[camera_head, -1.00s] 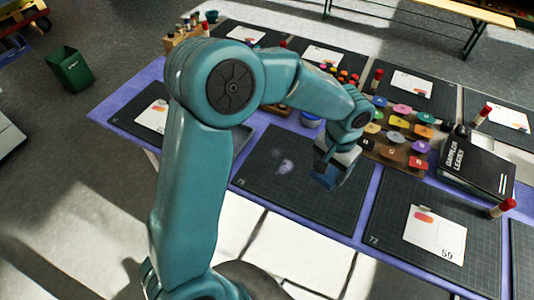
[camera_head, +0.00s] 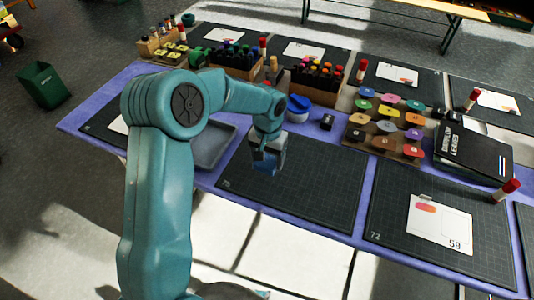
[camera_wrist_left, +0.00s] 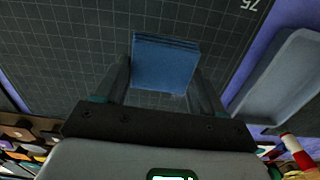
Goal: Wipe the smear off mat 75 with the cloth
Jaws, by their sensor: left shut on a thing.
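Mat 75 (camera_head: 320,185) is a dark gridded mat on the near table, and its printed 75 shows in the left wrist view (camera_wrist_left: 249,4). The blue folded cloth (camera_wrist_left: 166,65) is between the fingers of my left gripper (camera_wrist_left: 160,88), which is shut on it. In the head view my left gripper (camera_head: 268,163) is over the left part of mat 75, low near its surface. I cannot tell for sure whether the cloth touches the mat. No smear shows on the visible mat; the part under the cloth and gripper is hidden. My right gripper is out of view.
A grey tray (camera_head: 212,150) lies left of mat 75. Behind it are a blue-lidded tub (camera_head: 298,108) and a small dark object (camera_head: 327,122). A rack of coloured pads (camera_head: 385,128) stands at the back right. Mat 72 (camera_head: 390,215) with a card (camera_head: 440,222) lies to the right.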

